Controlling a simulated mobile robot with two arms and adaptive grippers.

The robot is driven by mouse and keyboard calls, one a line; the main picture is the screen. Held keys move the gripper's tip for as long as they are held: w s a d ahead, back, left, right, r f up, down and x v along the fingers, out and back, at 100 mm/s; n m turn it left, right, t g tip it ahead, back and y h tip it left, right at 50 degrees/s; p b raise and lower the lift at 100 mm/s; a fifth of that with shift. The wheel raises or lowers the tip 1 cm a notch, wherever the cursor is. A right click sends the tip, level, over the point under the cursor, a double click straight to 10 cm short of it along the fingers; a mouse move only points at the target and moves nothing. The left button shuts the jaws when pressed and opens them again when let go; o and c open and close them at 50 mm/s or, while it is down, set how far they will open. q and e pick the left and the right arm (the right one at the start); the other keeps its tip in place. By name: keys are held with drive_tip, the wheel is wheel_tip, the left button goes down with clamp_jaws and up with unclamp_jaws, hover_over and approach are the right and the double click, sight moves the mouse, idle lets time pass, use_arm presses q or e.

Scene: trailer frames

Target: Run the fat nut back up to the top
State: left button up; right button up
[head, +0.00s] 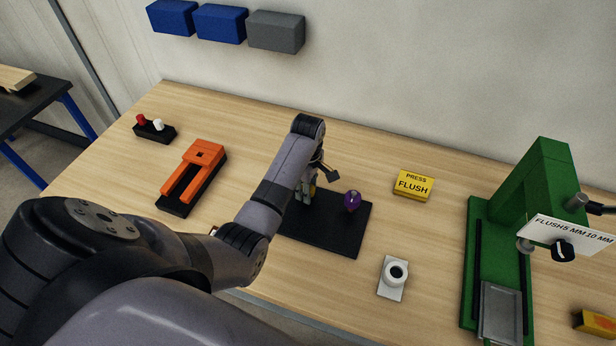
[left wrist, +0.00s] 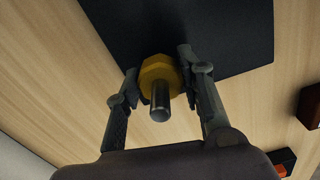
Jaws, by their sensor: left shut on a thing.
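A fat yellow nut (left wrist: 157,72) sits around a grey metal rod (left wrist: 159,103), whose rounded end points toward the left wrist camera. My left gripper (left wrist: 160,82) is shut on the nut, with one finger on each side of it. In the head view my left gripper (head: 308,190) is over the back left part of a black base plate (head: 325,235), and only a little yellow shows there. My arm and fingers hide most of the nut and rod in that view. My right gripper is not in view.
A purple knob (head: 352,201) stands on the same plate, close right of my gripper. A yellow press-flush sign (head: 413,186), a white ring fixture (head: 392,277) and a green press (head: 496,245) are to the right. An orange fixture (head: 193,172) is left.

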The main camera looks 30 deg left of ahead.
use_arm(q)
drive_tip(key=n, duration=0.3)
drive_tip(key=shift+s+d+f+n, duration=0.2)
drive_tip(key=shift+s+f+n, duration=0.05)
drive_tip(key=shift+f+n, duration=0.15)
drive_tip(key=n, duration=0.4)
drive_tip(key=shift+n, duration=0.3)
drive_tip(key=n, duration=0.3)
drive_tip(key=shift+n, duration=0.3)
drive_tip(key=n, duration=0.4)
drive_tip(key=shift+a, duration=0.1)
drive_tip(key=shift+c, duration=0.2)
drive_tip(key=shift+n, duration=0.3)
drive_tip(key=o, duration=0.8)
drive_tip(key=shift+c, duration=0.2)
drive_tip(key=o, duration=0.4)
drive_tip(key=shift+w+a+r, duration=0.1)
drive_tip(key=shift+w+r, duration=0.15)
